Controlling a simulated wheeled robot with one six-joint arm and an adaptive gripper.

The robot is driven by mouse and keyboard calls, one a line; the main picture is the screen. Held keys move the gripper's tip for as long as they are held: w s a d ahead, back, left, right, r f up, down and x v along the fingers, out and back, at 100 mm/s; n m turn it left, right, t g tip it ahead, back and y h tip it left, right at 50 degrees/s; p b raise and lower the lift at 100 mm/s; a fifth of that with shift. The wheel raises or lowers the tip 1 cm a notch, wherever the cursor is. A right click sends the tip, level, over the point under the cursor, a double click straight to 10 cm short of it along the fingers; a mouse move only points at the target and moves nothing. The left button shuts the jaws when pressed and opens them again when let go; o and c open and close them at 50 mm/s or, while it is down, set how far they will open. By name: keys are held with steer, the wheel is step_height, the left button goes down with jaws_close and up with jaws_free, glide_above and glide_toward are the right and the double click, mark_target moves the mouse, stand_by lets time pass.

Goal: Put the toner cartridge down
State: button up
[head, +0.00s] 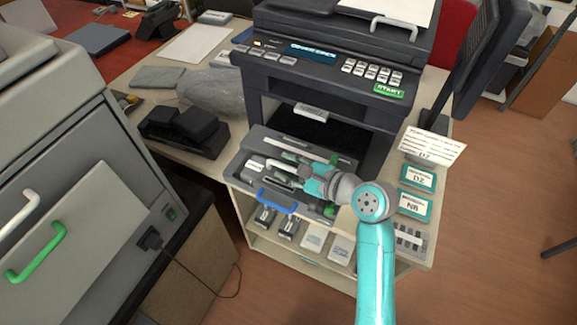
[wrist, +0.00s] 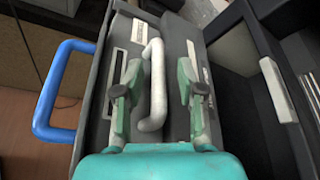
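The toner cartridge (head: 255,164) is a dark grey block with a white label and a white bar handle (wrist: 155,85). It lies in the printer's pulled-out drawer (head: 236,166), which has a blue handle (head: 277,201). My gripper (head: 280,168) is over the drawer. In the wrist view my gripper (wrist: 159,85) has one green finger on each side of the white handle, with a visible gap at both sides. The fingers look open around the handle. The cartridge's underside is hidden.
The black printer (head: 325,75) stands behind the drawer. Labelled boxes (head: 415,205) stand to the right. The shelf (head: 315,262) below holds several cartridges and packs. A grey machine (head: 60,130) stands at far left.

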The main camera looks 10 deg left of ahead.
steer(key=v, duration=1.1)
steer(key=shift+s+d+r, duration=0.2)
steer(key=shift+d, duration=0.1)
